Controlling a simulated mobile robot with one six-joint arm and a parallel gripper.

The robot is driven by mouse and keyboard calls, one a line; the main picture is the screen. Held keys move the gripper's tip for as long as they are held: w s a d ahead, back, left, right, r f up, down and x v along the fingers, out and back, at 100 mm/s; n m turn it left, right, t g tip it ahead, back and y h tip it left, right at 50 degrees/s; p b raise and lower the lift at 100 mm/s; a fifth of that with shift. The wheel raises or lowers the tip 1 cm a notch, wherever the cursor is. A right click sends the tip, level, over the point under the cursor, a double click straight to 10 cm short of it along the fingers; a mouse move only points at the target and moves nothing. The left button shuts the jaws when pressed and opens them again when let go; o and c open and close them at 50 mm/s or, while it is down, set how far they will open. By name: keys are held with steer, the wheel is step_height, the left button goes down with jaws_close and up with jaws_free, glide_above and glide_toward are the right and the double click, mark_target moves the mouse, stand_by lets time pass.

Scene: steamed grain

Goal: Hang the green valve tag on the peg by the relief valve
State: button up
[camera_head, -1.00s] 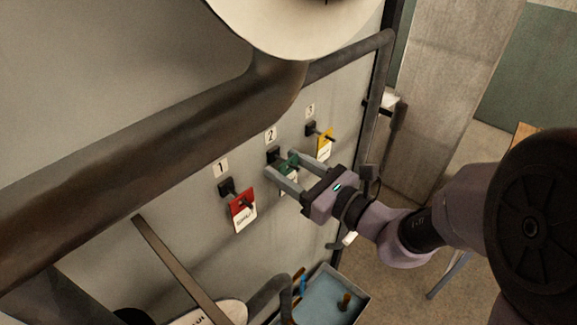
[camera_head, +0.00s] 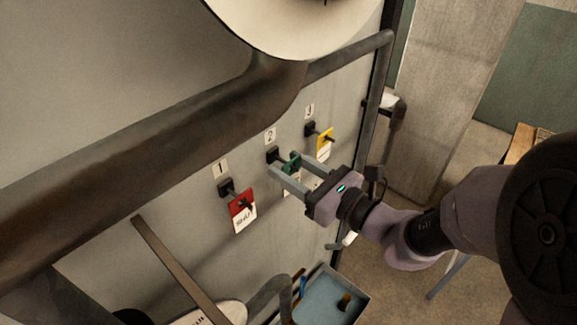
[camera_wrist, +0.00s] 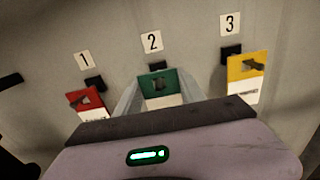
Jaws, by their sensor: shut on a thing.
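The green valve tag (camera_head: 291,163) is between the fingers of my gripper (camera_head: 292,171), at the middle peg (camera_head: 273,155) under the number 2 label. In the wrist view the green tag (camera_wrist: 158,84) sits between the two fingers of my gripper (camera_wrist: 160,92), with the peg's black base (camera_wrist: 157,66) just above and behind it. My gripper is shut on the tag. I cannot tell whether the tag's hole is around the peg. The lower white part of the tag is partly hidden by my gripper.
A red tag (camera_head: 241,206) hangs on the peg under label 1, and a yellow tag (camera_head: 325,142) on the peg under label 3. A thick pipe (camera_head: 150,140) runs above the pegs. A blue tray (camera_head: 325,300) with small items lies below.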

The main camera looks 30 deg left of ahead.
steer(key=shift+b+v, duration=0.35)
steer(key=shift+v, duration=1)
steer(key=shift+b+v, duration=0.7)
steer(key=shift+v, duration=2.3)
